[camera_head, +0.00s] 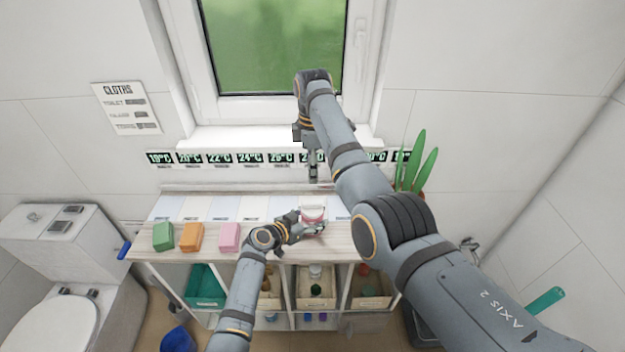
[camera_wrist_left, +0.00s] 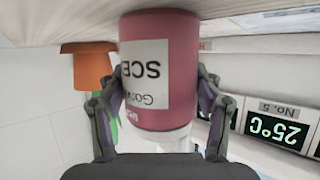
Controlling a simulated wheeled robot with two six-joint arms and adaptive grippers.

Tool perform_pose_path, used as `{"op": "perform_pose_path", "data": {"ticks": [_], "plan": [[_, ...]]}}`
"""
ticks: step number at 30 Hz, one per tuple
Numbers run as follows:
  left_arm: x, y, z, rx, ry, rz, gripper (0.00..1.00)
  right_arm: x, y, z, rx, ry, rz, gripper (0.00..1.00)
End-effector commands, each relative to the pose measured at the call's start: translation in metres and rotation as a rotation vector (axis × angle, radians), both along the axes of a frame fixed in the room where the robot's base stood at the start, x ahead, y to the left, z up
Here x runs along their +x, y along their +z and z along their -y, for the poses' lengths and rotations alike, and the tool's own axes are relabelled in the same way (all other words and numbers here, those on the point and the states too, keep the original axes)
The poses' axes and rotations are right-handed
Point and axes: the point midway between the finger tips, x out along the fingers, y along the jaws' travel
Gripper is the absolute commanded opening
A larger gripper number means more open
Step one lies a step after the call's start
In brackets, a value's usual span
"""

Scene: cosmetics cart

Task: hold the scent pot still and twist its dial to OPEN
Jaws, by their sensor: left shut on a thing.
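The scent pot (camera_head: 313,214) is a pink-red cylinder with a white top, standing on the cart top right of centre. In the left wrist view the pot (camera_wrist_left: 183,75) appears upside down, with a pale label partly reading "SCE". Its white top (camera_wrist_left: 178,136) shows below the pink body; any dial marks are hidden. My left gripper (camera_head: 308,226) is shut on the pot's body, one finger on each side. My right gripper (camera_head: 314,178) points straight down above and behind the pot, apart from it; its finger opening is too small to judge.
Green (camera_head: 163,236), orange (camera_head: 191,236) and pink (camera_head: 229,236) blocks sit left on the cart top (camera_head: 143,246). A row of temperature displays (camera_head: 250,158) runs along the back below the window. A potted plant (camera_head: 421,160) stands right, partly behind my right arm.

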Motion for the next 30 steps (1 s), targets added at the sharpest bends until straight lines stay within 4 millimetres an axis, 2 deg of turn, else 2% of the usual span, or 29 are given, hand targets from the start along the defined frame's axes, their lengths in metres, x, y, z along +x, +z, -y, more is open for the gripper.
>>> {"op": "perform_pose_path", "data": {"ticks": [11, 12, 17, 26, 30], "plan": [[0.0004, 0.0010, 0.0000, -0.001, 0.001, 0.002, 0.19, -0.0002, 0.0017, -0.0001, 0.000, 0.000, -0.001, 0.40], [0.0004, 0.0011, 0.0000, -0.001, 0.001, 0.002, 0.71, -0.0002, 0.0017, -0.0001, 0.000, 0.000, -0.001, 0.40], [0.0004, 0.0007, 0.0001, -0.001, 0.000, 0.001, 0.92, -0.0002, 0.0015, -0.0001, 0.000, 0.000, -0.001, 0.40], [0.0000, 0.0003, 0.0000, 0.000, 0.000, 0.000, 0.92, -0.0002, 0.0014, -0.0001, 0.000, 0.000, -0.001, 0.40], [-0.0060, 0.0032, -0.0062, 0.001, 0.001, 0.002, 0.92, -0.0002, 0.0014, 0.0000, 0.000, 0.000, -0.001, 0.40]]}}
